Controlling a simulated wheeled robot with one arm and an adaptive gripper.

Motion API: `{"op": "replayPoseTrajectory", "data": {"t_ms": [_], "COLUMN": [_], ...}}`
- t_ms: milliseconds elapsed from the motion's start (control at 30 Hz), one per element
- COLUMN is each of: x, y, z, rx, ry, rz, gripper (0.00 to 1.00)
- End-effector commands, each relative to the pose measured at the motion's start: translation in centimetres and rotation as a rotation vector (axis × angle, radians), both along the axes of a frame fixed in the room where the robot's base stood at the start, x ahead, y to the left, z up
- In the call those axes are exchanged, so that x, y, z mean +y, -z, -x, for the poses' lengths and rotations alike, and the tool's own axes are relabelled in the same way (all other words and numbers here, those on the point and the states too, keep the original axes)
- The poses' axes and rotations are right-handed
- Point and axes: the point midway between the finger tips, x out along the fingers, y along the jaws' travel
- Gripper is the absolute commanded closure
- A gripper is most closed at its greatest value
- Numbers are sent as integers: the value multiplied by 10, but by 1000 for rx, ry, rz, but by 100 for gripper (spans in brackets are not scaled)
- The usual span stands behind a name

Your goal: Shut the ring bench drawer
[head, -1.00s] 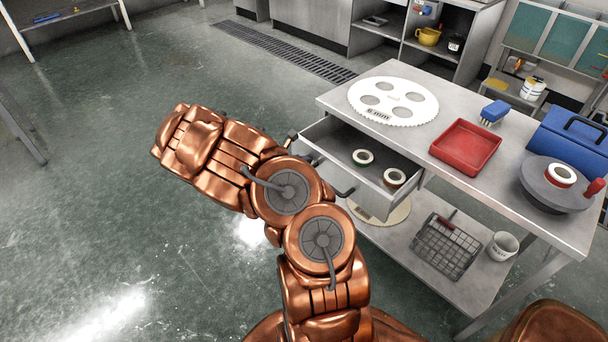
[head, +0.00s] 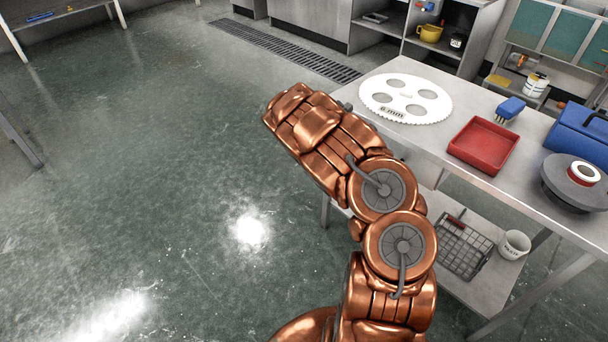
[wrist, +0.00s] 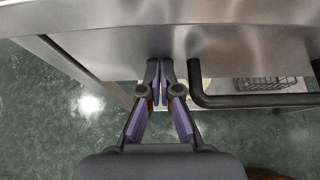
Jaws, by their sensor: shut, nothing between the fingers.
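The ring bench (head: 450,150) is a steel table at the right of the head view. The black bar handle (wrist: 255,101) is right of my gripper (wrist: 160,64). My gripper is shut and empty, its fingertips at the drawer front, seemingly touching it. The head view does not show the fingers.
A wire basket (head: 462,248) and white cup (head: 514,245) stand on the lower shelf. The floor at left is clear.

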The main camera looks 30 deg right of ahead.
Motion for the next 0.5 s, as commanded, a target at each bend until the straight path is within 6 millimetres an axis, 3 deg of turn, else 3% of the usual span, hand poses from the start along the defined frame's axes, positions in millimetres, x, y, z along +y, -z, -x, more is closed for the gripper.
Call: {"op": "replayPoseTrajectory", "data": {"t_ms": [500], "x": [-9], "y": [-3], "z": [3], "rx": [1], "ry": [7], "rz": [5], "gripper": [100]}}
